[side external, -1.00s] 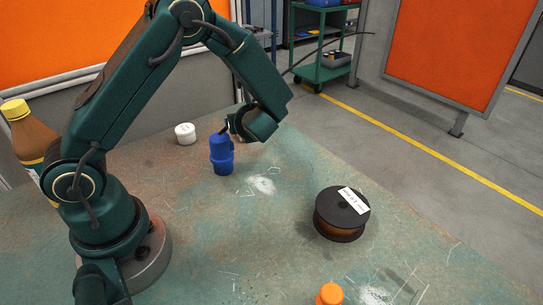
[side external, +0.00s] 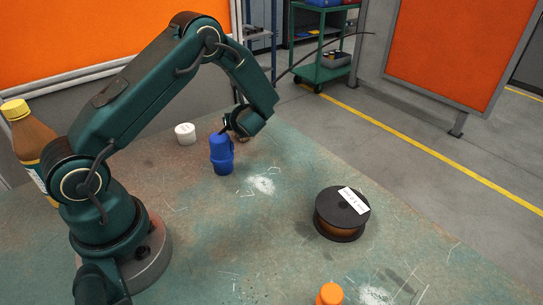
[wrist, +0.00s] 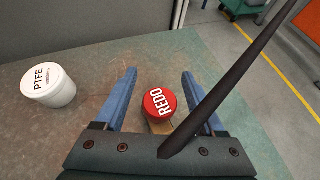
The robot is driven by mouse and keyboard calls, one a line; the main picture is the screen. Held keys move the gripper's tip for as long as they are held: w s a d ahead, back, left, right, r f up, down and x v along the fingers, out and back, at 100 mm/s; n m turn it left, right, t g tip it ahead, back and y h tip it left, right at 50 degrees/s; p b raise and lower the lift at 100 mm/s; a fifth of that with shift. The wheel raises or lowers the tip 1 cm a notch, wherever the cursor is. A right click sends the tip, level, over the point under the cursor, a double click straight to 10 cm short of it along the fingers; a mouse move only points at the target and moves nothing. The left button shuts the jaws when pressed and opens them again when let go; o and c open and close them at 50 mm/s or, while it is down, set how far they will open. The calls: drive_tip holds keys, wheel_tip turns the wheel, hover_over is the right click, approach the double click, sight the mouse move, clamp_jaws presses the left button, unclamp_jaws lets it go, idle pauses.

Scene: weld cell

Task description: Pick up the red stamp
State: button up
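The red stamp (wrist: 160,103) has a round red top marked REDO and a pale wooden part below it. In the wrist view it stands between the two blue fingers of my gripper (wrist: 159,74), with a visible gap on each side. My gripper is open and holds nothing. In the side view my gripper (side external: 236,124) is low over the far part of the bench, just behind a blue bottle-shaped thing. The stamp is mostly hidden there; only a small brownish bit shows under the gripper.
The blue bottle-shaped thing (side external: 222,157) stands close in front of my gripper. A white PTFE tub (wrist: 48,87) is to the left. A black spool (side external: 342,214), an orange-topped thing (side external: 330,294) and a brown bottle (side external: 28,135) stand farther off. A dark cable (wrist: 222,88) crosses the wrist view.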

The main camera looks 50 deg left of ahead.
clamp_jaws()
drive_tip(key=shift+r, duration=0.1)
